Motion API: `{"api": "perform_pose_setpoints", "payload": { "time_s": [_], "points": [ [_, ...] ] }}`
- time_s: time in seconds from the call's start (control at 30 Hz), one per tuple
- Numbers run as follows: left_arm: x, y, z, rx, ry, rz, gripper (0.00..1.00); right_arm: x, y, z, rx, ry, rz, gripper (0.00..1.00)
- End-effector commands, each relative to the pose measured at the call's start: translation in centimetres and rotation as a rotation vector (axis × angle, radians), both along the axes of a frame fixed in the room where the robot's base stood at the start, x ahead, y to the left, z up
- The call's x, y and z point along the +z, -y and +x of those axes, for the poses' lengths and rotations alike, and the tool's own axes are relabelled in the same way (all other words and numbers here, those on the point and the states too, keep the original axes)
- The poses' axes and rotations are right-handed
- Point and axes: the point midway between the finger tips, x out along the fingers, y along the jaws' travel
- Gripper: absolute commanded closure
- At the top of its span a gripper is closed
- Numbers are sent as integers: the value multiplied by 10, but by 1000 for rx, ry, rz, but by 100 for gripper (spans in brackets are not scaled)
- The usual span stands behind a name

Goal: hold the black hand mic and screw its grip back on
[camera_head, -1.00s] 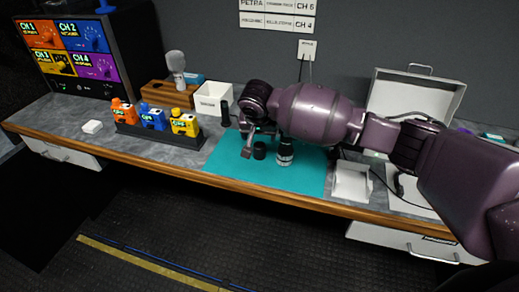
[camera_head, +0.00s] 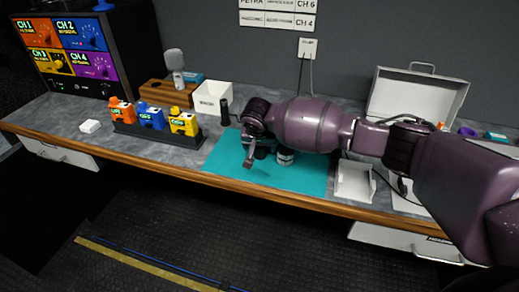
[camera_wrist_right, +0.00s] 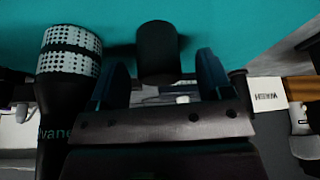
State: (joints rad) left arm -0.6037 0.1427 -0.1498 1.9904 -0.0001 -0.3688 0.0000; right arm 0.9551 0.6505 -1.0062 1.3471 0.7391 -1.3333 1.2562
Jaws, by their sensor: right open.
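My right gripper (camera_head: 250,154) is open low over the teal mat (camera_head: 300,178). In the right wrist view a plain short black cylinder (camera_wrist_right: 157,48) shows between and beyond the two open fingers, with no visible grip on it. A black piece with white dotted bands (camera_head: 285,158) stands on the mat close by, partly hidden by my arm. In the right wrist view this banded piece (camera_wrist_right: 70,52) is left of the fingers, with teal lettering on its dark body. I cannot tell which piece is the mic's grip. My left gripper is not in view.
A black rack (camera_head: 160,136) holds orange, blue and yellow packs left of the mat. A white box (camera_head: 211,97) and a black upright cylinder (camera_head: 224,112) stand behind. A white tray (camera_head: 354,180) and an open white case (camera_head: 415,98) are right. The mat's front is clear.

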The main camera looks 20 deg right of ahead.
Motion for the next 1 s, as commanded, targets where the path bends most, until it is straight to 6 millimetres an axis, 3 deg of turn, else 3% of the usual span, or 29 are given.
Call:
{"api": "perform_pose_setpoints", "payload": {
  "time_s": [0.17, 0.57, 0.9, 1.0],
  "points": [
    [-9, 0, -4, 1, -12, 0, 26, -19, 3, 6, 0, -3, -1, 27],
    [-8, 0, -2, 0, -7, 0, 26, -20, 3, 7, 0, 0, 0, 27],
    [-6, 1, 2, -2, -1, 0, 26, -20, 3, 7, 0, 0, 0, 78],
    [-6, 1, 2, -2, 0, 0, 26, -20, 3, 7, 0, 0, 0, 80]
  ]
}}
